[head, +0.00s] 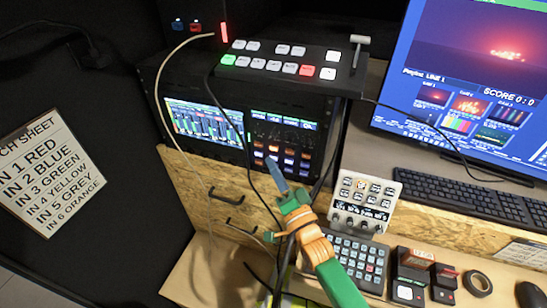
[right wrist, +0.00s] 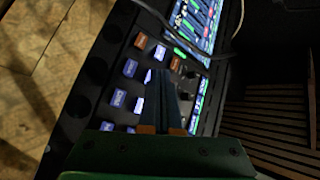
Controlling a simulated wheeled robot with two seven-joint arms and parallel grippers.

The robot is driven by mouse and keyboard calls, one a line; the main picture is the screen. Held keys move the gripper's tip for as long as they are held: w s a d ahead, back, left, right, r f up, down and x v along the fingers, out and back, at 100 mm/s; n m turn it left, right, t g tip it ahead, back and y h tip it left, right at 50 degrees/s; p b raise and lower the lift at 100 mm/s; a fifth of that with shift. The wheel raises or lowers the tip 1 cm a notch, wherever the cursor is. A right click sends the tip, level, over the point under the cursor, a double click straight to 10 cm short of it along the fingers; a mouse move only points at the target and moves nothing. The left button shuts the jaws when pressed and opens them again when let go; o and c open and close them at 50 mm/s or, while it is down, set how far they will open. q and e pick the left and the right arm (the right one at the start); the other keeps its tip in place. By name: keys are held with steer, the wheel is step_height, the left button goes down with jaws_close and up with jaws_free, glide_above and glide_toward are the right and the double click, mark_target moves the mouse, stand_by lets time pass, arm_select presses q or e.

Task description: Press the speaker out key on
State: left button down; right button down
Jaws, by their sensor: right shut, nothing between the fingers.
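The rack unit's key panel (head: 282,142) has rows of lit orange and blue-white keys below a small screen. My right gripper (head: 271,162) is shut and empty, its blue fingertips in front of the lower left keys. The fingers hide part of the panel. I cannot tell whether the tips touch a key. The labels are too small to read, so I cannot tell which is the speaker out key. My left gripper is out of view.
A video switcher (head: 285,62) sits on top of the rack. A small knob panel (head: 363,200), a button pad (head: 350,262) and a keyboard (head: 465,195) are to the right.

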steer(key=s+a+p, duration=0.2)
steer(key=s+p, duration=0.1)
steer(key=s, duration=0.3)
steer(key=shift+s+a, duration=0.25)
steer(key=shift+a, duration=0.05)
stand_by(0.3)
